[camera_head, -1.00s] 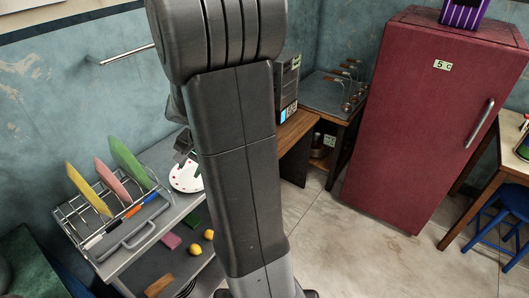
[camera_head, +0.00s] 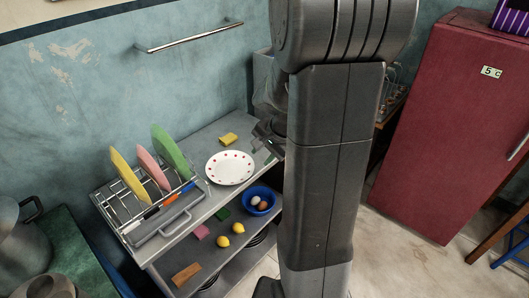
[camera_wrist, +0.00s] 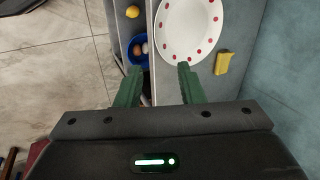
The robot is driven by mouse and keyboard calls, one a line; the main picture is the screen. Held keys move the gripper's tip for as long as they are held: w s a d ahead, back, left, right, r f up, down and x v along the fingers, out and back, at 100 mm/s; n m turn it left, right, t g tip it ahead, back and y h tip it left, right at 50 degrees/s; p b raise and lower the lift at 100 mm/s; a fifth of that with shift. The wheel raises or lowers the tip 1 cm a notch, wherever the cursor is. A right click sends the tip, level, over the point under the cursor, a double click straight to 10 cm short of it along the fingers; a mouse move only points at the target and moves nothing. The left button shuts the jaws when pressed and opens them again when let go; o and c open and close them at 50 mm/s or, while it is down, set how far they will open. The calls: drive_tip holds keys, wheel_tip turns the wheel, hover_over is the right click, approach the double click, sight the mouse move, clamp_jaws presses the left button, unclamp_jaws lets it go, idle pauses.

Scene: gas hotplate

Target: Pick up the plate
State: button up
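A white plate (camera_head: 230,168) with red dots round its rim lies flat on the grey top shelf, to the right of the dish rack. The plate (camera_wrist: 188,28) also shows at the top of the wrist view, cut by the frame edge. My gripper (camera_wrist: 159,72) has its two green fingers spread apart with nothing between them. The fingertips are close to the plate's near edge in that picture; I cannot tell the height between them. In the head view my gripper (camera_head: 268,138) is at the plate's right, partly hidden by my arm.
A dish rack (camera_head: 125,208) holds yellow, pink and green plates. A yellow sponge (camera_head: 228,139) lies behind the plate. The lower shelf holds a blue bowl (camera_head: 270,192) of eggs, lemons (camera_head: 222,241) and sponges. A wall rail (camera_head: 190,37) and a red fridge (camera_head: 440,130) stand around.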

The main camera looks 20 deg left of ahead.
sight(247, 175)
drive_tip(key=x, duration=1.3)
drive_tip(key=shift+w+f+b, duration=0.1)
drive_tip(key=shift+f+b, duration=0.15)
drive_tip(key=shift+b, duration=0.05)
clamp_jaws()
